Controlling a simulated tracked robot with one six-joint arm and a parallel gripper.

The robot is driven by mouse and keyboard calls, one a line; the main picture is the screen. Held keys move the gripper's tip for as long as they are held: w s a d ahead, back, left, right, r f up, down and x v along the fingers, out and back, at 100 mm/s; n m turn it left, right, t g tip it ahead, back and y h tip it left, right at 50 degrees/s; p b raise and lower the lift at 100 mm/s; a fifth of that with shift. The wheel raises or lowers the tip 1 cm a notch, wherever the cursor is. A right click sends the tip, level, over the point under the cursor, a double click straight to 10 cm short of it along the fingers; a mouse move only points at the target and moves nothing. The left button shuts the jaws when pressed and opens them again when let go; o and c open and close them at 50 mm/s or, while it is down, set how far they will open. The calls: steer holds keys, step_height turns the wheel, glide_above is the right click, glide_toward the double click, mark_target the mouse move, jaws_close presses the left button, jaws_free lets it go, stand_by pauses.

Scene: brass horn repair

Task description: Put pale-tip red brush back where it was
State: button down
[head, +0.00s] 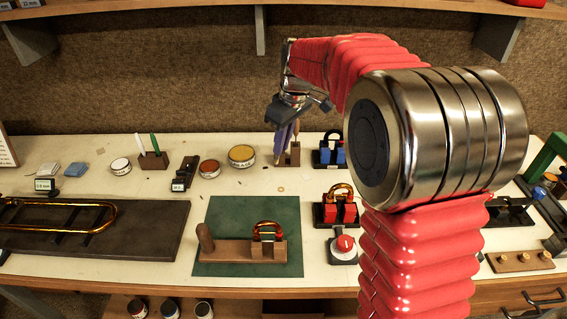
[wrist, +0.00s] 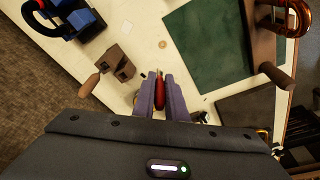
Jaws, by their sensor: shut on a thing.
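The pale-tip red brush (wrist: 160,95) is between the two purple fingers of my gripper (wrist: 160,100) in the wrist view. Its pale tip points away from the palm. In the head view my gripper (head: 286,140) hangs above the back of the bench, and the brush is hard to make out there. A small brown wooden block (wrist: 118,64) with a wooden-handled tool (wrist: 90,84) lies to the left of the fingers in the wrist view. The block (head: 293,157) is close beside the fingers in the head view. The gripper is shut on the brush, apart from the block.
A yellow-topped tin (head: 242,154) and another tin (head: 209,168) stand left of the gripper. A blue padlock-shaped piece (head: 332,153) stands to the right. A green mat (head: 225,213) with a wooden fixture lies in front. Another brush block (head: 153,160) stands farther left.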

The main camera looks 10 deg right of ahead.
steer(key=s+a+f+n+g+h, duration=0.1)
steer(key=s+n, duration=0.4)
steer(key=n, duration=0.2)
steer(key=shift+s+a+f+n+g+h, duration=0.3)
steer(key=shift+s+g, duration=0.05)
steer(key=shift+g, duration=0.05)
steer(key=shift+w, duration=0.1)
steer(key=w+d+f, duration=0.2)
steer(key=w+d, duration=0.1)
steer(key=w, duration=1.4)
steer(key=shift+w+d+f, duration=0.15)
steer(key=shift+w+d, duration=0.05)
steer(key=shift+w, duration=0.05)
steer(key=shift+f, duration=2.35)
